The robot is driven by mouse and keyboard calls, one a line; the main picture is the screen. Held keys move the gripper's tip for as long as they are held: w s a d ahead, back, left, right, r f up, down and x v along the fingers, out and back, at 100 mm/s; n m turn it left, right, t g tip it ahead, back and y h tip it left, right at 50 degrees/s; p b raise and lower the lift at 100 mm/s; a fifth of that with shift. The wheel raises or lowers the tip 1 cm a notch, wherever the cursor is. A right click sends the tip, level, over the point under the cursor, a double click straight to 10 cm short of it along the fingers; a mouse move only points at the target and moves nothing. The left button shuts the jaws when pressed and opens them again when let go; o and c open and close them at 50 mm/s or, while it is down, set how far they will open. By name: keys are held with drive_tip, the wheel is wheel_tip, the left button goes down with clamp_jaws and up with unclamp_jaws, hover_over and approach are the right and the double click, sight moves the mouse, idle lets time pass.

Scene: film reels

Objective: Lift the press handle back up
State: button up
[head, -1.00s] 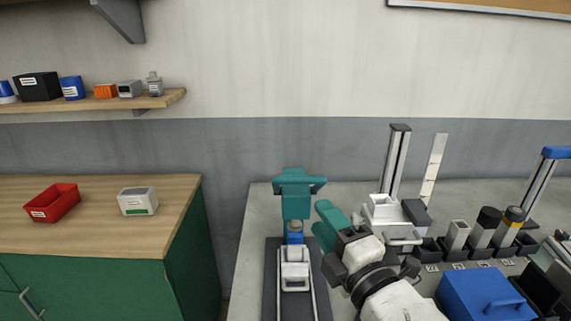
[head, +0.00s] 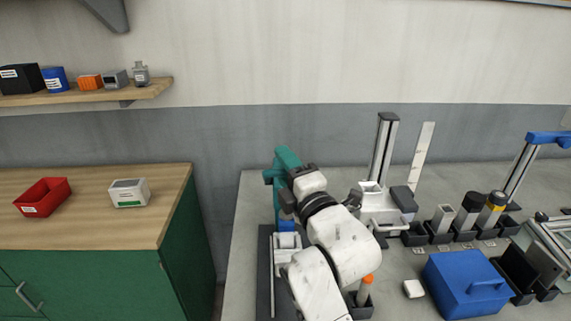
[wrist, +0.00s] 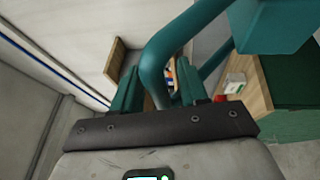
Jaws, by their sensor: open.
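The teal press stands at the left end of the grey bench, and its upright (head: 276,202) is partly hidden behind my arm in the head view. In the wrist view its head is a teal block (wrist: 275,25) at the upper right. The press handle (wrist: 154,62), a bent teal tube, comes from the upper right and passes between my fingers in the picture. My gripper (wrist: 157,68) is open, with one teal finger on each side of the tube. I cannot tell whether a finger touches it. My gripper (head: 288,157) overlaps the press top in the head view.
A white fixture (head: 283,250) sits on a dark base below the press. To the right stand a white device (head: 382,210), dark holders with cylinders (head: 468,212) and a blue box (head: 465,283). A wooden-topped green cabinet (head: 90,235) stands left, across a gap.

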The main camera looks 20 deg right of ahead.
clamp_jaws()
idle(0.4)
